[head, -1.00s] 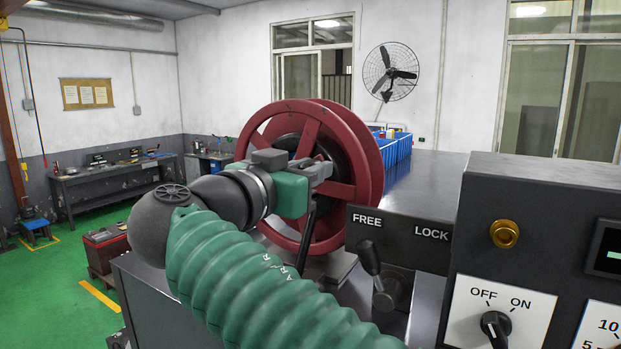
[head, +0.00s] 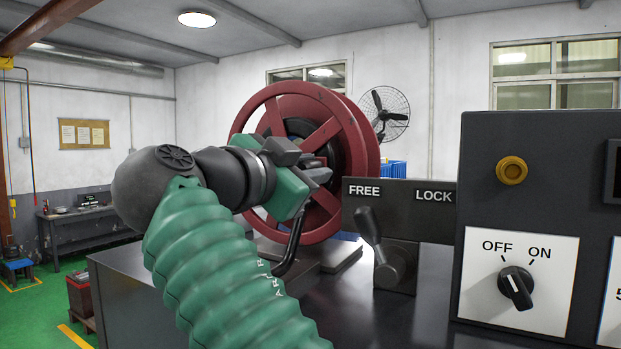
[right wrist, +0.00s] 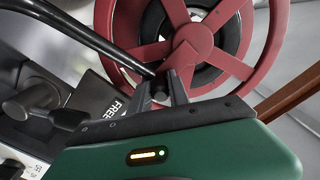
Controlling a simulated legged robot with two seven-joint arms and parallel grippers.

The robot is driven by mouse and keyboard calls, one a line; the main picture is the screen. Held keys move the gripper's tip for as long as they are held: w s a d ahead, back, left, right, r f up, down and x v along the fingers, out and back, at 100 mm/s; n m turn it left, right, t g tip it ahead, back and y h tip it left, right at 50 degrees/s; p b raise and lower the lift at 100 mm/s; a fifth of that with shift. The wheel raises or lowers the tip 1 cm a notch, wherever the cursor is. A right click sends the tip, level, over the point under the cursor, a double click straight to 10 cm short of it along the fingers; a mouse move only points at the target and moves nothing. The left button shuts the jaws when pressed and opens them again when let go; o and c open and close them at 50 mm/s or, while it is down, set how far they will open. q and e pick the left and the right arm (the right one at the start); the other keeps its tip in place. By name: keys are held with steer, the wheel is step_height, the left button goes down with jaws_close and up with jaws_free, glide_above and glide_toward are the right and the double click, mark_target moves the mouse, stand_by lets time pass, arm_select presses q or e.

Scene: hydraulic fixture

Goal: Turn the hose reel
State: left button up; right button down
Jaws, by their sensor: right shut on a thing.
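The hose reel is a large red spoked wheel with a dark hub. In the head view the reel (head: 342,115) stands upright behind my right gripper. It also fills the top of the right wrist view (right wrist: 258,60). My right gripper (head: 322,172), with a green body, is in front of the reel's face. The fingers partly hide the grip. A lever (head: 370,228) below the FREE and LOCK labels tilts toward FREE. My left gripper is out of view.
A dark control panel (head: 545,140) with a brass-coloured button (head: 511,171) and an OFF/ON knob (head: 516,288) stands close on the right. The metal bench top (head: 390,315) lies below the reel. A wall fan (head: 397,118) and workbench (head: 88,220) are farther back.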

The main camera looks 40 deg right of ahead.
stand_by(0.4)
steer(key=c, duration=1.3)
jaws_free()
steer(key=shift+a, duration=0.1)
steer(key=shift+o, duration=0.2)
steer(key=shift+a, duration=0.15)
steer(key=shift+a, duration=0.15)
